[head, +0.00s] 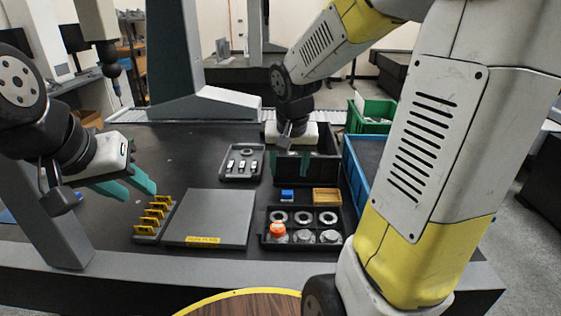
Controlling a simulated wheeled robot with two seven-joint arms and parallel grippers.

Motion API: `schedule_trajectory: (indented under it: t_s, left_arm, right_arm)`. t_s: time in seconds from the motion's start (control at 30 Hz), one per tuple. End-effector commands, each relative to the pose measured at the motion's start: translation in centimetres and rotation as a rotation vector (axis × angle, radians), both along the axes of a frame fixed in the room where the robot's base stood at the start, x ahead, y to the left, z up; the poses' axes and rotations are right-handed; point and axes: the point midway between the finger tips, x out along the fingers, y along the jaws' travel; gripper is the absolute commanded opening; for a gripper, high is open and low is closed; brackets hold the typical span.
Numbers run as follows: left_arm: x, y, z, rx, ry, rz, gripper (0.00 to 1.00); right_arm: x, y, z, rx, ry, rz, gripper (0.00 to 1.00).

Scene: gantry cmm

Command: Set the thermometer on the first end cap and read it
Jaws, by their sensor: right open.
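A black tray (262,243) at the front right holds three pale rings in its back row and silver round parts in its front row, which look like the end caps (304,237). An orange round-topped piece (278,230) sits over the front-left place; I cannot tell whether it is the thermometer, and no reading shows. It hides most of the part under it. My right gripper (291,174) is open and empty, pointing down behind the tray, apart from it. My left gripper (139,194) is open and empty at the left, above the table near the yellow clips.
Yellow clips (153,213) stand in a rack left of a grey plate (212,215). A small grey tray (229,176) holds little parts. Blue (357,185) and green (371,126) bins stand right.

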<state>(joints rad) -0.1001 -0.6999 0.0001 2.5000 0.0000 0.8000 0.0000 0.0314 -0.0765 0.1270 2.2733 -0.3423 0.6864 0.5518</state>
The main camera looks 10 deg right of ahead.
Motion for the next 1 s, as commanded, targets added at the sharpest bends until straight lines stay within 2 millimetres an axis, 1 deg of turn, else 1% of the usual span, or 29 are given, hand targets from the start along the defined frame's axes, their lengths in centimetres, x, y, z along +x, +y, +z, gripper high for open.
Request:
schedule_trajectory:
  t_s: [0.03,0.1,0.2,0.3,0.4,0.5,0.6,1.0]
  left_arm:
    - [0.0,0.0,0.0,0.000,0.000,0.000,0.36]
    - [0.0,0.0,0.0,0.000,0.000,0.000,0.36]
    - [0.0,0.0,0.0,0.000,0.000,0.000,0.36]
    - [0.0,0.0,0.0,0.000,0.000,0.000,0.36]
    - [0.0,0.0,0.0,0.000,0.000,0.000,0.36]
    - [0.0,0.0,0.0,0.000,0.000,0.000,0.36]
    - [0.0,0.0,0.0,0.000,0.000,0.000,0.36]
    - [0.0,0.0,0.0,0.000,0.000,0.000,0.36]
  right_arm:
    - [-1.7,0.1,2.0,0.007,-0.037,0.029,0.57]
    - [-4.0,0.4,3.9,0.022,-0.075,0.075,0.57]
    - [-7.3,1.0,6.0,0.048,-0.131,0.144,0.57]
    - [-10.0,1.6,7.4,0.074,-0.185,0.210,0.57]
    - [-12.0,2.2,8.1,0.095,-0.228,0.264,0.57]
    - [-13.1,2.5,8.5,0.109,-0.252,0.298,0.57]
    - [-13.6,2.7,8.6,0.113,-0.262,0.312,0.57]
    - [-13.5,2.7,8.6,0.113,-0.263,0.313,0.57]
